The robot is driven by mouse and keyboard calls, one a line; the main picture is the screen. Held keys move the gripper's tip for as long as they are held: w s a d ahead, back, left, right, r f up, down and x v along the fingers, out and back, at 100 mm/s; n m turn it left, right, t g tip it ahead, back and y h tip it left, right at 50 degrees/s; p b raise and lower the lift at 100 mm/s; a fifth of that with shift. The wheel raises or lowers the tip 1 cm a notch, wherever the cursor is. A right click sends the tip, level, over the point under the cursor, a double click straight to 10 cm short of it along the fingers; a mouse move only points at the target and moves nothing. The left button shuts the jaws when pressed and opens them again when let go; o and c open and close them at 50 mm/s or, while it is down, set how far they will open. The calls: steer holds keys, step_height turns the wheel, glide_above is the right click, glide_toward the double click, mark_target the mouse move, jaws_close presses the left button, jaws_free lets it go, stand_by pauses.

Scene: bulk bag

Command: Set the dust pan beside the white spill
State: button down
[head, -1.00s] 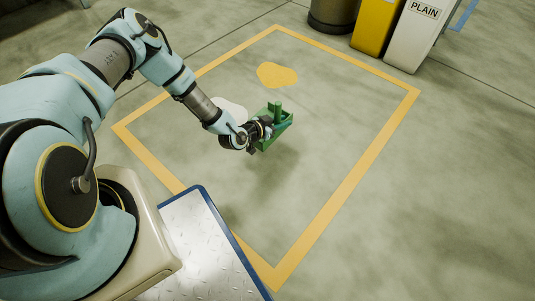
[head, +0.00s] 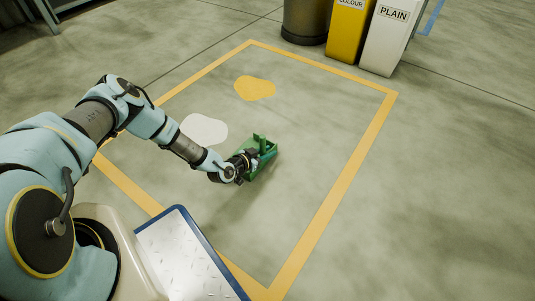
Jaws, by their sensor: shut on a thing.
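The green dust pan (head: 265,157) is held in my gripper (head: 246,160), which is shut on it. The pan is low over the floor inside the yellow outline; whether it touches the floor I cannot tell. The white spill (head: 207,129) lies on the floor up and to the left of the pan, apart from it in the picture. A yellow spill (head: 255,88) lies farther back. My fingertips are partly hidden by the wrist and pan.
A yellow tape outline (head: 335,190) marks the floor area. A yellow bin (head: 346,28) labelled COLOUR, a white bin (head: 387,40) labelled PLAIN and a dark round bin (head: 304,20) stand behind it. The floor right of the pan is clear.

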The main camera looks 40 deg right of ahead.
steer(key=c, duration=0.7)
jaws_free()
steer(key=shift+o, duration=0.2)
steer(key=shift+r, duration=0.15)
